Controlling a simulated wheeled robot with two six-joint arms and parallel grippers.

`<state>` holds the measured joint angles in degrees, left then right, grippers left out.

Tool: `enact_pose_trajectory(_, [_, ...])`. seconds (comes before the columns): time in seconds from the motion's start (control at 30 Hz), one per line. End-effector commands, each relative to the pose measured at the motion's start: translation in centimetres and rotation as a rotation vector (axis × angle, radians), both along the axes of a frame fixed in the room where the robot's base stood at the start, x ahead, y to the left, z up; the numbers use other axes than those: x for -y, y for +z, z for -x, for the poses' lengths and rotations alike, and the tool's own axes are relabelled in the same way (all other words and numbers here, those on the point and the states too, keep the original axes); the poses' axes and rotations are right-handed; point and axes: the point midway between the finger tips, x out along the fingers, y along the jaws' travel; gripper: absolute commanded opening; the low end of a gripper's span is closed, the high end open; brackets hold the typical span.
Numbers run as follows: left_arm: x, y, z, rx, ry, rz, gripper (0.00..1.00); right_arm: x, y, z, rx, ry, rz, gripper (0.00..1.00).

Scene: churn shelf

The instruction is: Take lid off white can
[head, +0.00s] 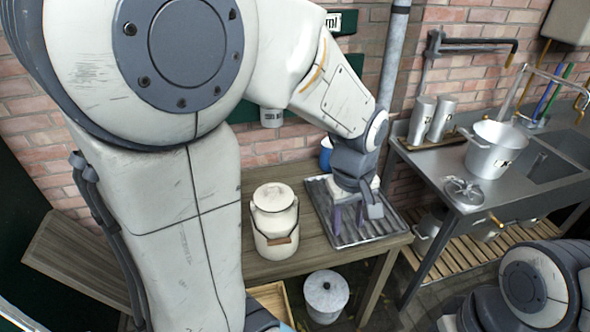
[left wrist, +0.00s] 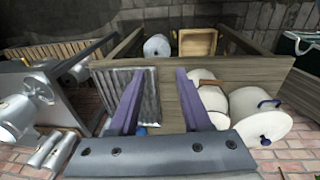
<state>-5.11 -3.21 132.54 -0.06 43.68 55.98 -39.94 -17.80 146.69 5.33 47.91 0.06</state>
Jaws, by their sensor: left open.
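The white can (head: 274,232) stands upright on the wooden bench, with its lid (head: 273,197) on top and a wooden-grip handle at its front. My left gripper (head: 348,216) is right of the can, over the ribbed metal tray. It is open and empty, its two purple fingers apart (left wrist: 158,72). My right gripper is out of view.
The ribbed tray (head: 393,224) lies on the bench (head: 235,268). A blue object (head: 325,150) stands behind my left gripper. A lidded grey pail (head: 326,296) and a wooden crate (head: 271,297) are below. A steel sink counter with a pot (head: 489,157) is at right.

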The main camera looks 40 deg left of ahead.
Motion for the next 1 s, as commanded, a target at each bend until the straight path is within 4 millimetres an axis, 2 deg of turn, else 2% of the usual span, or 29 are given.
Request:
enact_pose_trajectory(0.03, [-3.5,2.0,-1.7,0.007,0.245,0.008,0.48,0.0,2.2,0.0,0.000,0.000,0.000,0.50])
enact_pose_trajectory(0.1, [-7.8,3.0,-3.3,0.024,0.552,0.019,0.48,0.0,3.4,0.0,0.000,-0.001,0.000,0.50])
enact_pose_trajectory(0.2, [-13.4,4.1,-4.5,0.054,0.925,0.037,0.48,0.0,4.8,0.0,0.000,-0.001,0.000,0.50])
enact_pose_trajectory(0.3, [-17.7,4.7,-4.7,0.077,1.200,0.052,0.48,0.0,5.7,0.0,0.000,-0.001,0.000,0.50])
enact_pose_trajectory(0.4, [-20.4,4.9,-4.5,0.097,1.371,0.062,0.48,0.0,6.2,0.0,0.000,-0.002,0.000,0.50])
enact_pose_trajectory(0.53, [-21.8,4.1,-4.5,0.104,1.461,0.067,0.48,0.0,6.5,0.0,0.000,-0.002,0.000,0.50])
enact_pose_trajectory(0.8, [-22.2,0.3,-5.1,0.104,1.464,0.068,0.48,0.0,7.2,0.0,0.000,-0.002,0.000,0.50])
enact_pose_trajectory(1.0, [-22.2,-1.0,-5.2,0.104,1.463,0.068,0.48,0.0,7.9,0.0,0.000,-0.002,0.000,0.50])
